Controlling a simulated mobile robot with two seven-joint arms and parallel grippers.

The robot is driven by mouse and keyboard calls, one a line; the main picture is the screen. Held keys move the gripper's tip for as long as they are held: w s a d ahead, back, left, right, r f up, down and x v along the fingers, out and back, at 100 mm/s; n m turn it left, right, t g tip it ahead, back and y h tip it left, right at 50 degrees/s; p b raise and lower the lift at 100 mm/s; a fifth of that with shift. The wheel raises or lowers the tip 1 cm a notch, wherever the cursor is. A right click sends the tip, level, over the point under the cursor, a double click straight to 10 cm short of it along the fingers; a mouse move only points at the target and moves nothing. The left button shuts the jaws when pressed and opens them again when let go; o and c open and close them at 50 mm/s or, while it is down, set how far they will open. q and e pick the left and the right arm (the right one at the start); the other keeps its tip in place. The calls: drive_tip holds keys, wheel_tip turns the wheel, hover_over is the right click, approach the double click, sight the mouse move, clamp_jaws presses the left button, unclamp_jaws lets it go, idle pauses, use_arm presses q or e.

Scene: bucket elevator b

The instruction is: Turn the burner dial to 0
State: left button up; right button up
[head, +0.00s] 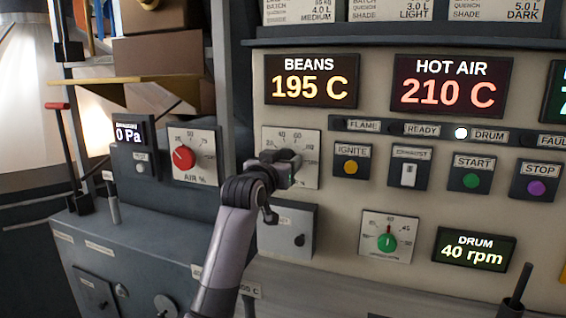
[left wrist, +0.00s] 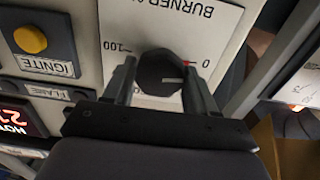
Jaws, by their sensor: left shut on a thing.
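The burner dial (left wrist: 160,72) is a black round knob on a white scale plate (left wrist: 150,25) marked BURNER, seen upside down in the left wrist view. Its plate also shows in the head view (head: 309,145), where my gripper hides the knob. My left gripper (left wrist: 158,76) is shut on the knob, one finger on each side. The knob's white line points right in the left wrist view, near the red tick by the 0; exact alignment is hard to tell. The 100 mark is at the knob's left. My right gripper is not in view.
The ignite button (head: 351,166) and exhaust switch (head: 409,174) are right of the burner dial. A green drum dial (head: 387,243) is below right. A red air dial (head: 184,158) is on the left panel. A dark post (head: 521,285) stands at lower right.

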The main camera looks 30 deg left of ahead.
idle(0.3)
use_arm(q)
drive_tip(key=o, duration=1)
drive_tip(key=shift+o, duration=0.2)
drive_tip(key=b+v, duration=0.1)
drive_tip(key=v, duration=0.6)
drive_tip(key=shift+s, duration=0.1)
drive_tip(key=shift+f, duration=0.1)
